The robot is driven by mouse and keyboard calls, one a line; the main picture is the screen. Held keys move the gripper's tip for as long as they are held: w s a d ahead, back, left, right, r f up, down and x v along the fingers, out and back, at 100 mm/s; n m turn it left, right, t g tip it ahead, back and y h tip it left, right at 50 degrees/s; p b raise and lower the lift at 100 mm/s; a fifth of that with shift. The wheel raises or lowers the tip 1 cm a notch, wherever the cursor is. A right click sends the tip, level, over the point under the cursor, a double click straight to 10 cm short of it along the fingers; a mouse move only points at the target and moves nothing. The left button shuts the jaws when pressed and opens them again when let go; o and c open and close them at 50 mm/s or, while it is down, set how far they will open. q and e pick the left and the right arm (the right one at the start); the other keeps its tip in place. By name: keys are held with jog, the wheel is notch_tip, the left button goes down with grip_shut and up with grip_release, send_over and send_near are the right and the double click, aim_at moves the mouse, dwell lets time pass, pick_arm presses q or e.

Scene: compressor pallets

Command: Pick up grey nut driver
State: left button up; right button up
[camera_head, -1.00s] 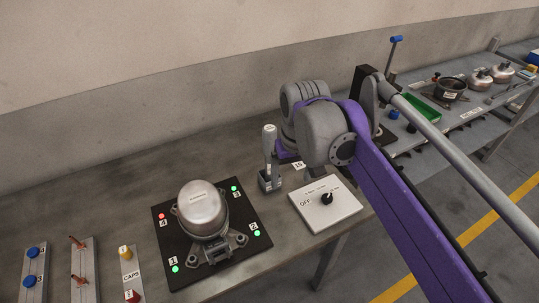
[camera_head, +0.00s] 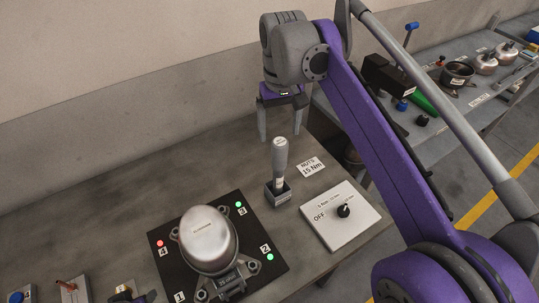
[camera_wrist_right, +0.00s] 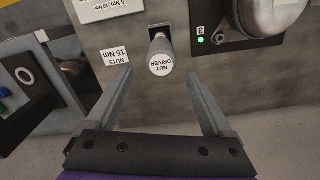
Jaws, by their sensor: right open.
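The grey nut driver (camera_head: 279,160) stands upright in a small dark holder (camera_head: 278,193) on the bench, behind the white switch box. In the right wrist view the nut driver (camera_wrist_right: 161,58) is seen end-on with its "NUT DRIVER" label, ahead of and between the finger lines. My right gripper (camera_head: 281,138) is open and empty, behind the nut driver in the head view, fingers pointing down. Its two fingers (camera_wrist_right: 165,75) also show spread apart in the right wrist view. They do not visibly touch the tool.
A compressor (camera_head: 207,238) sits on a black plate (camera_head: 168,262) with red and green lights. A white switch box (camera_head: 340,229) and a "NUTS 15 Nm" label (camera_head: 311,167) are right of the holder. A second bench with pots stands at the right. The bench at left rear is clear.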

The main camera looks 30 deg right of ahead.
aim_at(282, 143)
jog(key=f, duration=0.2)
jog(key=s+f, duration=0.1)
jog(key=f, duration=0.1)
jog(key=shift+s+f, duration=0.2)
jog(key=shift+w+f, duration=0.25)
jog(key=shift+f, duration=0.4)
jog(key=shift+a+f+b, duration=0.15)
jog(key=shift+f+b, duration=0.15)
jog(key=shift+f, duration=2.1)
grip_shut()
